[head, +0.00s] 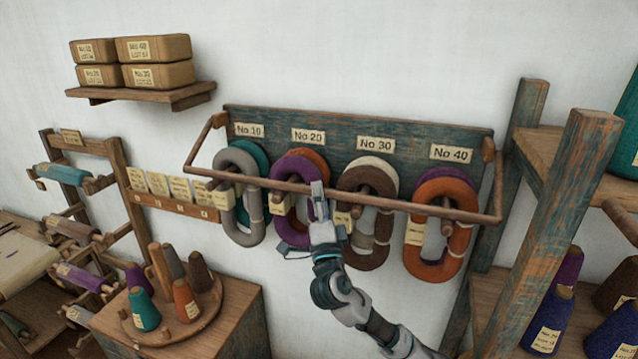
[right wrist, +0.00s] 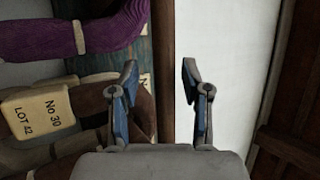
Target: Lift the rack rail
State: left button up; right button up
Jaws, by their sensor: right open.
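The rack rail (head: 395,203) is a thin brown wooden bar across the front of the yarn rack, joined to side arms at both ends. It hangs in front of the hanks. My right gripper (head: 319,192) is at the rail, left of its middle, below the No 20 and No 30 labels. In the right wrist view the right gripper (right wrist: 160,82) is open, and the rail (right wrist: 162,50) runs upright in the picture between the two fingers, with gaps on both sides. Contact does not show. My left gripper is out of view.
Grey, purple, brown and orange hanks (head: 437,245) hang on pegs close behind the rail. The labelled backboard (head: 400,132) is on the wall. A shelf post (head: 570,190) stands right of the rack. A cone stand (head: 207,312) is lower left.

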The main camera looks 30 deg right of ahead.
jog(key=shift+w+d+r, duration=0.3)
jog(key=shift+w, duration=0.1)
jog(key=shift+w+r, duration=0.1)
jog(key=shift+w, duration=0.15)
jog(key=shift+a, duration=0.4)
jog(key=shift+c, duration=0.9)
grip_shut()
jog(key=shift+r, duration=0.1)
